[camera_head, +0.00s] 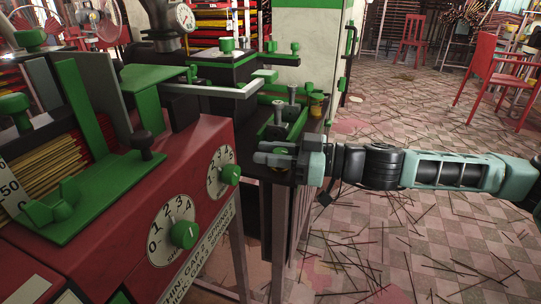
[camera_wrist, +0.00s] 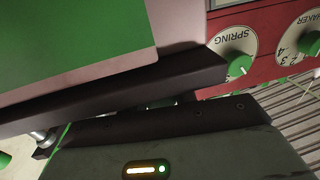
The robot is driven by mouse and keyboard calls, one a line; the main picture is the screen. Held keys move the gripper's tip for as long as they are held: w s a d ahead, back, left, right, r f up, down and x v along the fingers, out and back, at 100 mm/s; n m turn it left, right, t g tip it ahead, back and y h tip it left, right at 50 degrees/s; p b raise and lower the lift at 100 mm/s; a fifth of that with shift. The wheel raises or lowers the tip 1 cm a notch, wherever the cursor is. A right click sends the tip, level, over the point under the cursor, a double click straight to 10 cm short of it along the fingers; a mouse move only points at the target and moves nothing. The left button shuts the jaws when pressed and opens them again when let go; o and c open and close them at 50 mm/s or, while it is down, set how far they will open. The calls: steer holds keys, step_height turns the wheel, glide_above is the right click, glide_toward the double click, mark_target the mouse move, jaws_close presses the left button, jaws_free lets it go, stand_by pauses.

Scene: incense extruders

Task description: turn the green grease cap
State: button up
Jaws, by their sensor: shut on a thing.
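My gripper (camera_head: 265,156) reaches in from the right in the head view, its fingers pointing left at the near corner of the dark machine bench. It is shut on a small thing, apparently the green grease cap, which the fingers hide. Just behind it is a green bracket (camera_head: 290,122) with grey upright bolts. In the wrist view dark bars fill the middle, and the spot between the fingertips does not show clearly.
The red machine has white dials with green knobs, one low (camera_head: 184,235) and one nearer my gripper (camera_head: 230,174). The spring dial also shows in the wrist view (camera_wrist: 238,47). Sticks litter the open tiled floor at right.

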steer(key=m+t+h, duration=0.1)
steer(key=t, duration=0.1)
steer(key=m+t+h+p, duration=0.1)
steer(key=m+t, duration=0.1)
steer(key=t, duration=0.1)
steer(key=shift+w+r, duration=0.15)
steer(key=m+t+h+p, duration=0.1)
steer(key=m+t+p, duration=0.1)
steer(key=m+t+h+p, duration=0.1)
steer(key=t+h, duration=0.1)
steer(key=shift+w+d+r+m+h+p, duration=0.2)
steer(key=shift+m+h+p, duration=0.1)
steer(key=shift+m+p, duration=0.1)
steer(key=shift+o, duration=0.2)
steer(key=m+t+h+p, duration=0.2)
steer(key=h, duration=0.1)
steer(key=shift+w+d+f+t, duration=0.1)
steer(key=shift+t, duration=0.2)
steer(key=shift+w+d+f+m+t+h+p, duration=0.1)
steer(key=shift+d+m+t+h+p, duration=0.1)
steer(key=shift+m+t+h+p, duration=0.45)
steer(key=shift+w+d+f+m+t+h+p, duration=0.15)
steer(key=shift+m+h+p, duration=0.3)
steer(key=shift+m+h, duration=0.5)
steer(key=shift+c, duration=0.2)
steer(key=shift+h, duration=0.3)
steer(key=o, duration=1)
steer(key=shift+f, duration=0.1)
steer(key=shift+w+d, duration=0.1)
steer(key=shift+d, duration=0.05)
